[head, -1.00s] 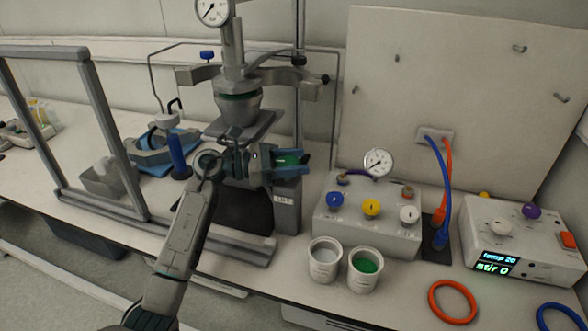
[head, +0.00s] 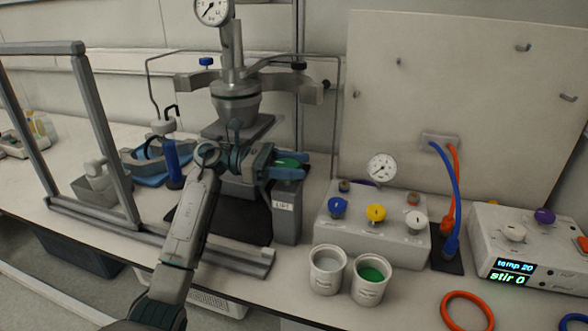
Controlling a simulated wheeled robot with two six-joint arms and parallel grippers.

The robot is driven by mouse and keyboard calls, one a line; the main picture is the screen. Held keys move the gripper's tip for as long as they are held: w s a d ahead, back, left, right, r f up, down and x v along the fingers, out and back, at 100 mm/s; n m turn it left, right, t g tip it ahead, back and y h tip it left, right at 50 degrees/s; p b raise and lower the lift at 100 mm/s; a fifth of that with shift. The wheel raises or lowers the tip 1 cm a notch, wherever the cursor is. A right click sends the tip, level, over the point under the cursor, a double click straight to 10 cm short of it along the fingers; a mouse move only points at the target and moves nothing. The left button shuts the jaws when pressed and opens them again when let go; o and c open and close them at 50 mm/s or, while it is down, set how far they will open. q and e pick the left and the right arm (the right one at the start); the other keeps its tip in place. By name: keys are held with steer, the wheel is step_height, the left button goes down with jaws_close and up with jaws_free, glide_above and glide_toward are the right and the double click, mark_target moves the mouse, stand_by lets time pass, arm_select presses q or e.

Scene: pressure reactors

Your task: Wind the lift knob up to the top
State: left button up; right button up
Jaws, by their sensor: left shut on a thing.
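My left gripper (head: 290,166) reaches in from the left with blue fingers shut on the knob, one on each side. The fingers and wrist hide part of the knob. The reactor vessel (head: 236,102), grey metal with a dial gauge (head: 212,10) on top, stands behind my gripper in its stand. A flat grey plate (head: 238,127) lies below the vessel. My right gripper is not in view.
A valve box (head: 372,228) with blue, yellow and white knobs stands right of the lift. Two cups (head: 327,270) sit in front of it. A stirrer unit (head: 530,250) is at the right. A framed shield (head: 105,140) stands open at the left.

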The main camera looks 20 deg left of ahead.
mark_target(294, 164)
arm_select(q)
steer(key=shift+f, duration=0.1)
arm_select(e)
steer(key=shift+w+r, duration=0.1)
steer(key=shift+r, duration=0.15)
arm_select(q)
steer(key=o, duration=1)
steer(key=shift+r, duration=0.4)
step_height(294, 164, up, 3)
steer(key=shift+f+b, duration=0.2)
steer(key=shift+b, duration=0.35)
steer(key=s+d+r+b, duration=0.1)
steer(key=s+d, duration=0.1)
steer(key=s, duration=0.5)
steer(key=s+d+b, duration=0.1)
steer(key=s+d, duration=0.1)
steer(key=s, duration=0.6)
steer(key=shift+s+r, duration=0.25)
steer(key=shift+r, duration=0.1)
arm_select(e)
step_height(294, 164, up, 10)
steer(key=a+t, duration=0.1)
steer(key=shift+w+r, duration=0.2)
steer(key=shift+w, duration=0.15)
